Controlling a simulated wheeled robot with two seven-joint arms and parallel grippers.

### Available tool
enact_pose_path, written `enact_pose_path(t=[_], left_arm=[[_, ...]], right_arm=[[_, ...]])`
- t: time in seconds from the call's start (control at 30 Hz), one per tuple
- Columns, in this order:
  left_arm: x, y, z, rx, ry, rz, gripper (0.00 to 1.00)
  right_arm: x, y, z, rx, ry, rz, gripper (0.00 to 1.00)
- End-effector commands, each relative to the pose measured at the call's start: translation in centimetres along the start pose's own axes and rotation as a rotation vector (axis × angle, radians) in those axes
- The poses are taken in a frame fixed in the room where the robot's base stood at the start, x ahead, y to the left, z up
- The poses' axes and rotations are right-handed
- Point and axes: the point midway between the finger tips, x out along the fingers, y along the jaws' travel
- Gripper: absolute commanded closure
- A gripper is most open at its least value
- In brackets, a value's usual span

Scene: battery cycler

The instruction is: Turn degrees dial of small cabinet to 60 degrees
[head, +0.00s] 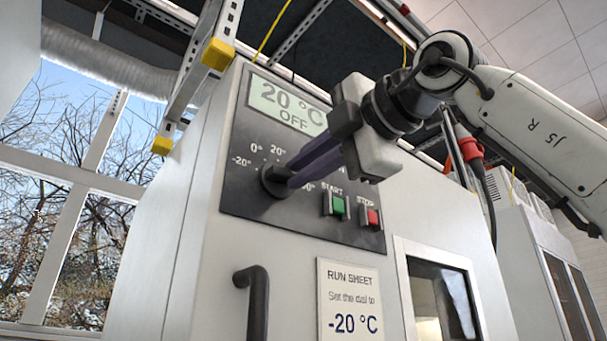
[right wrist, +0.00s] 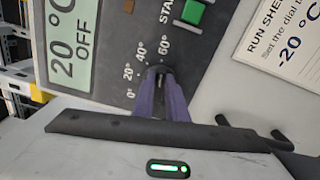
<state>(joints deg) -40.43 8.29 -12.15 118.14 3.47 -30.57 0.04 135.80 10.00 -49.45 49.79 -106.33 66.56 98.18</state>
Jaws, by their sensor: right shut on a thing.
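The degrees dial (head: 270,184) is a dark round knob on the black control panel (head: 236,180) of the white cabinet (head: 222,280). My right gripper (head: 292,172) has its purple fingers shut on the dial from the right. In the right wrist view, the fingertips (right wrist: 161,84) pinch the dark dial (right wrist: 157,70), and the marks 0°, 20°, 40° and 60° show around it. The dial's pointer is hidden by the fingers. The display (head: 287,105) reads 20 °C OFF. My left gripper is not in view.
A green START button (head: 338,205) and a red STOP button (head: 373,217) sit close right of the dial. Below are a black door handle (head: 256,300) and a run sheet (head: 348,300) reading -20 °C. Metal rails with yellow caps (head: 217,54) hang at the upper left.

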Motion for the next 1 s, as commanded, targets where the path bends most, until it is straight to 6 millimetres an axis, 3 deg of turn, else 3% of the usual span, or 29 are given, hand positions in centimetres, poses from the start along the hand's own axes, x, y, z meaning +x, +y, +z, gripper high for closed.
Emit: enact_pose_path(t=[0.37, 0.4, 0.5, 0.83, 1.0], left_arm=[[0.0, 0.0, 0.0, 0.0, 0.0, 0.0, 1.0], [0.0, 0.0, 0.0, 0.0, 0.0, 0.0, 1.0], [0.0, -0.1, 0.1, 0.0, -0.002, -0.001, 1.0], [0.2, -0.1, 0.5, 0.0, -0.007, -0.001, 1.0], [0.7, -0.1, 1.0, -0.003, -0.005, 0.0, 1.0]], right_arm=[[0.0, 0.0, 0.1, 0.011, -0.001, 0.001, 1.0], [0.0, 0.0, 0.1, 0.011, -0.001, 0.001, 0.84], [0.0, 0.0, 0.1, 0.01, -0.001, 0.0, 0.69], [-0.3, 0.0, 0.1, 0.008, 0.0, 0.001, 0.69], [-2.5, -0.1, 0.0, 0.007, 0.0, 0.004, 0.69]])
